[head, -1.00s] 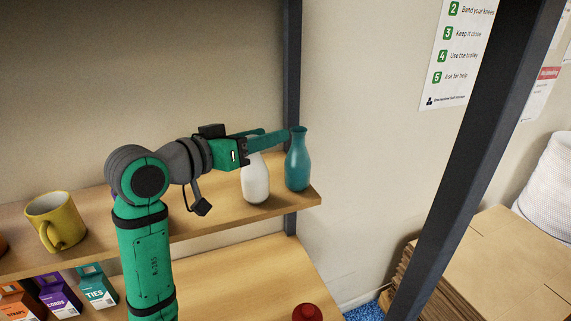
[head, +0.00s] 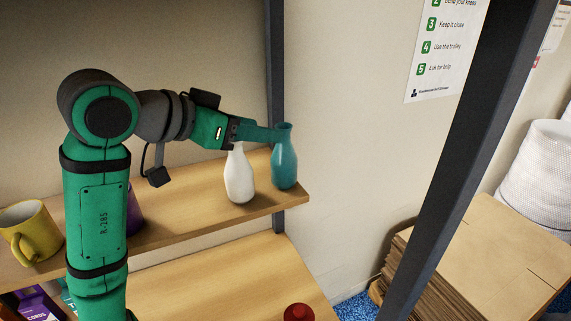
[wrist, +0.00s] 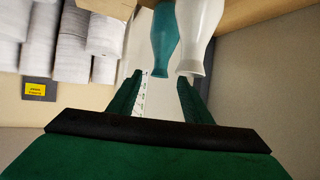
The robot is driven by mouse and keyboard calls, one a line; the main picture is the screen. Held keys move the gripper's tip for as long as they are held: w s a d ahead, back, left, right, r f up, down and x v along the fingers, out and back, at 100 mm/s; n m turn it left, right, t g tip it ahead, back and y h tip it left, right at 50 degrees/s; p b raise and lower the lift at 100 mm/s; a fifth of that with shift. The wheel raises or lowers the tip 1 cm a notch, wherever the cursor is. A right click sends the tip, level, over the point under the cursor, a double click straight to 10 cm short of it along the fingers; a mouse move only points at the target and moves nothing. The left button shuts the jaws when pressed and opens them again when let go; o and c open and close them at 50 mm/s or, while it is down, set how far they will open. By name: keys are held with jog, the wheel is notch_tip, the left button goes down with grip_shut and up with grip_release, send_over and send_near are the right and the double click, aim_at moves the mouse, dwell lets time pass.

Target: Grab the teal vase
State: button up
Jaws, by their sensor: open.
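The teal vase (head: 285,165) stands upright at the right end of the upper shelf (head: 262,205). A white vase (head: 240,178) stands just left of it. My gripper (head: 273,133) is level with the teal vase's neck, and its visible finger reaches the neck. In the wrist view, where things show upside down, the teal vase (wrist: 163,40) has its neck end between the two open fingertips. The white vase (wrist: 198,40) is beside it, near the right finger. Whether any finger touches a vase cannot be told.
A dark shelf post (head: 277,90) rises behind the teal vase. A yellow mug (head: 32,235) is on the shelf at left, and a purple item (head: 135,215) is partly hidden by my arm. A red object (head: 299,313) is on the lower shelf. Flat cartons (head: 480,255) are stacked at right.

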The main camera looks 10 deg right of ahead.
aim_at(284, 157)
jog(key=x, duration=0.9)
jog(key=shift+a, duration=0.1)
grip_shut()
